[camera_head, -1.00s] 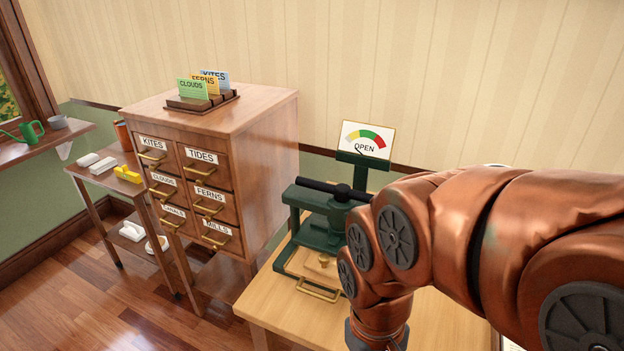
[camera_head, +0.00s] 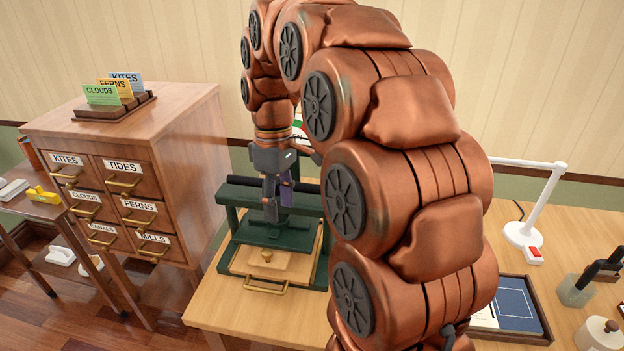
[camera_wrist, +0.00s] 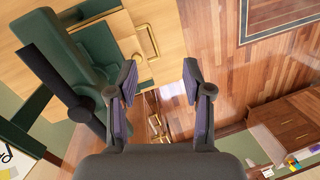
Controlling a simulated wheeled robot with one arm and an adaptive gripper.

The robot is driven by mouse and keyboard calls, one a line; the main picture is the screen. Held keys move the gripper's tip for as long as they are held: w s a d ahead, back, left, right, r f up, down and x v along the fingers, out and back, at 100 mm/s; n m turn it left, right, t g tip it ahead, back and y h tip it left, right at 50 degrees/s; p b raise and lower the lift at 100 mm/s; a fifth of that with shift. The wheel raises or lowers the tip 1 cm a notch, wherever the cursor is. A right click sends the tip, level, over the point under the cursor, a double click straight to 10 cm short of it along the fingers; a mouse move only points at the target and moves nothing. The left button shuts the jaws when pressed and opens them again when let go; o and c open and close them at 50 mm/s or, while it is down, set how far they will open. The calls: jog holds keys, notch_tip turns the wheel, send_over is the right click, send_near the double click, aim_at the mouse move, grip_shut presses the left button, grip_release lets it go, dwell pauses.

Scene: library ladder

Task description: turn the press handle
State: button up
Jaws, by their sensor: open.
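The green press (camera_head: 265,232) stands on the wooden table. Its black bar handle (camera_head: 240,181) lies across the top, partly hidden by my gripper and arm. In the wrist view the black handle (camera_wrist: 55,80) is left of my fingers, with a round hub at its middle. My gripper (camera_head: 278,205) points down at the press, in front of the bar's middle in the head view. In the wrist view my gripper (camera_wrist: 160,82) is open, with nothing between its fingers and the handle outside them. The press's dial sign (camera_head: 298,128) is mostly hidden behind my arm.
A wooden board with a brass pull (camera_head: 265,287) sits under the press. A card cabinet (camera_head: 190,150) stands to the left. On the right of the table are a white lamp (camera_head: 525,232), a blue tray (camera_head: 515,305) and a jar (camera_head: 577,290).

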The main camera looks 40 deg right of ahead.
jog(key=w+d+r+n+p, duration=0.1)
jog(key=w+d+n, duration=0.1)
jog(key=w+d, duration=0.45)
jog(key=w+d+n, duration=0.1)
jog(key=w+d, duration=0.2)
jog(key=d, duration=0.6)
jog(key=shift+y, duration=0.3)
jog(key=shift+a+p+x, duration=0.15)
jog(key=shift+p+x, duration=0.45)
jog(key=shift+x, duration=1.25)
jog(key=shift+a+p+x, duration=0.15)
jog(key=shift+p+x, duration=0.4)
jog(key=shift+x, duration=1.35)
jog(key=shift+s, duration=0.15)
jog(key=shift+c, duration=0.3)
grip_shut()
